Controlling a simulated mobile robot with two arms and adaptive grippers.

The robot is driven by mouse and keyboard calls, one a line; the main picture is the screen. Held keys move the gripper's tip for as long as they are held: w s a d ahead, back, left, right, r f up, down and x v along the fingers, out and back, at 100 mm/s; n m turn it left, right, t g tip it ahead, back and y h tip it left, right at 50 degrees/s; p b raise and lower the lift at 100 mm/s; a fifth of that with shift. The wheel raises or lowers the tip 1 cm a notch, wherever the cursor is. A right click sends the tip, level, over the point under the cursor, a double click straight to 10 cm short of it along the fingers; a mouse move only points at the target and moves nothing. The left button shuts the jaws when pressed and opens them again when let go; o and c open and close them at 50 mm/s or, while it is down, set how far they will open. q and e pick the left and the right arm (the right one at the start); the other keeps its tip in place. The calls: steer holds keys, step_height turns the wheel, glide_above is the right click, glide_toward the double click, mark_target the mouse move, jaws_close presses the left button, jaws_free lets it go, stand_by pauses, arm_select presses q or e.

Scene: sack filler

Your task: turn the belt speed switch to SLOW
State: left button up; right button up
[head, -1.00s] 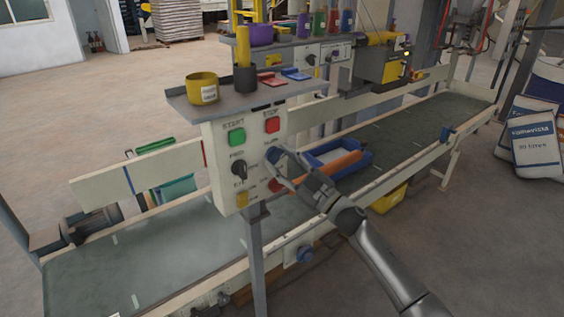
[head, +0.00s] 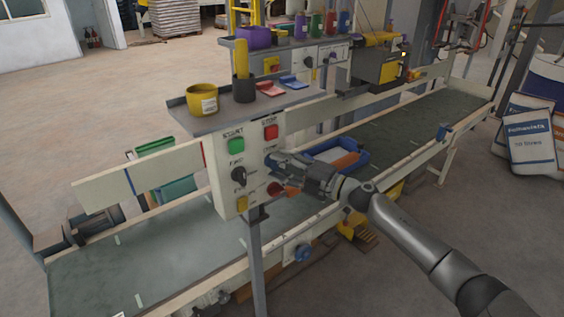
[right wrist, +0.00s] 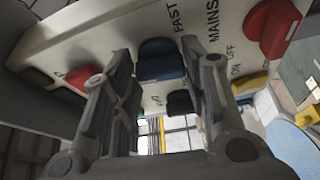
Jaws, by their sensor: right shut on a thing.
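The control panel (head: 224,188) is a cream box under a grey shelf. My right gripper (head: 272,160) is at its right part, below the red stop button (head: 271,132). In the right wrist view the gripper (right wrist: 160,85) has its fingers on either side of the dark blue belt speed switch (right wrist: 160,60) and is shut on it. The word FAST is beside this switch; I cannot read a SLOW label or tell exactly where the switch points. The gripper hides the switch in the head view. My left gripper is not in view.
The panel also bears a green start button (head: 236,146), a black knob (head: 239,175), a yellow control (head: 241,203) and the red mains switch (right wrist: 272,25) close to the gripper. Cups stand on the shelf (head: 225,110) above. The conveyor belt (head: 150,260) runs behind and below.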

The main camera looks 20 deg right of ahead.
steer(key=shift+n+p, duration=0.35)
steer(key=shift+n, duration=0.25)
steer(key=shift+n+g, duration=0.3)
steer(key=o, duration=1)
steer(key=v, duration=1.2)
